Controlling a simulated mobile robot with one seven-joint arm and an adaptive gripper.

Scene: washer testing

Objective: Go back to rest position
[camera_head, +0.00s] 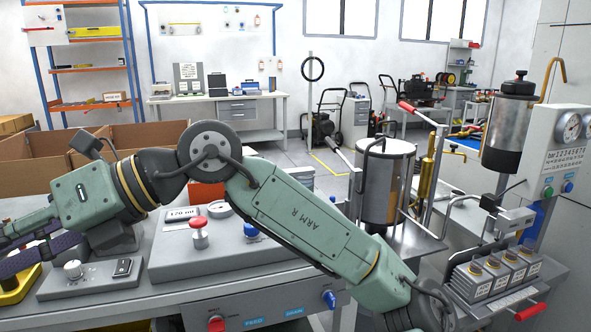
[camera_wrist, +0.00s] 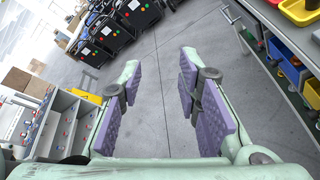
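My green arm (camera_head: 310,220) reaches across the front of the head view, over the grey bench, toward the left edge. My gripper (camera_wrist: 160,62) shows in the wrist view with its two purple-padded fingers spread apart. Only bare grey floor shows between them, and nothing is held. In the head view part of the gripper shows at the far left, above the bench end, and its tips are cut off by the picture edge.
The bench panel (camera_head: 240,252) carries knobs and a gauge under my arm. Cardboard boxes (camera_head: 50,160) stand behind it at left. A metal cylinder (camera_head: 385,185) stands at right. In the wrist view, black cases (camera_wrist: 105,35) and a bin-laden workbench (camera_wrist: 275,60) flank open floor.

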